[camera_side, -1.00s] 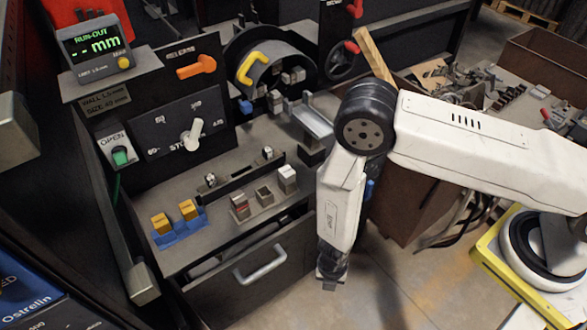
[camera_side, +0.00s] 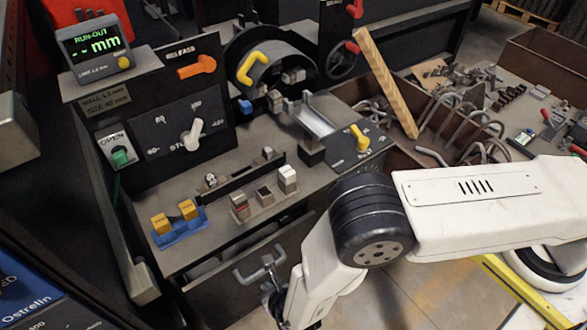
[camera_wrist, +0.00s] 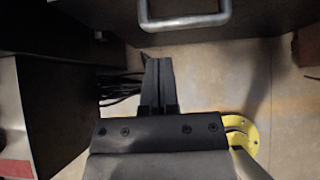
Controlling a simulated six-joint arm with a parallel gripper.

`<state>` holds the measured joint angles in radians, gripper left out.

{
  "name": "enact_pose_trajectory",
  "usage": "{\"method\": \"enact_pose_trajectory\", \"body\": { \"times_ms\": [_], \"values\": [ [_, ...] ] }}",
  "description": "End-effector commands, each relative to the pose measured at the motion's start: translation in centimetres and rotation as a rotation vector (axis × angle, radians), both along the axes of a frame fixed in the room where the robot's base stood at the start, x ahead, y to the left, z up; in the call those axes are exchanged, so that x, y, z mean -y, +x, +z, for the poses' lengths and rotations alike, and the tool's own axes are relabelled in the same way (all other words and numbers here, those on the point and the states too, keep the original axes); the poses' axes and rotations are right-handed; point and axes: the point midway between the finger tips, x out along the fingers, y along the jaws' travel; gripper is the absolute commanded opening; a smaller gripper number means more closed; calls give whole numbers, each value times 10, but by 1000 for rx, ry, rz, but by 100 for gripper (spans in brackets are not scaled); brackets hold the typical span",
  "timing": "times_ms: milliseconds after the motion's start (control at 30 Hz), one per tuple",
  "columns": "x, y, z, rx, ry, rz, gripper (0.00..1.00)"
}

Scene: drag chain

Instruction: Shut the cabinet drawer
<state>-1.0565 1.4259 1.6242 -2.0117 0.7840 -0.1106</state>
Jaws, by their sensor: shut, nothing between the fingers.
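The cabinet drawer (camera_side: 222,299) is partly open, with a dark gap showing behind the top of its front. Its grey bar handle (camera_side: 243,279) is partly covered by my gripper (camera_side: 270,266) in the side view. In the wrist view the drawer front (camera_wrist: 112,17) and handle (camera_wrist: 186,22) lie along the top edge. My gripper (camera_wrist: 157,62) is shut and empty there, its tips just below and left of the handle. I cannot tell whether the fingers touch the drawer.
The cabinet top (camera_side: 215,243) above the drawer holds a blue tray (camera_side: 180,235) with yellow blocks and a holder with small blocks (camera_side: 263,200). An open brown bin (camera_side: 400,150) with bent metal pieces stands to the right. Open floor (camera_wrist: 220,80) lies before the drawer.

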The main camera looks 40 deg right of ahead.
Motion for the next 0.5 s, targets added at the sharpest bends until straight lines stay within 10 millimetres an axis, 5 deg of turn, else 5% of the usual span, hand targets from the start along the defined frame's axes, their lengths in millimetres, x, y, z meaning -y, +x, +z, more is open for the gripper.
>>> {"method": "enact_pose_trajectory", "body": {
  "times_ms": [500],
  "values": [
    [2,22,-21,-2,-1,-6,0]
  ]
}}
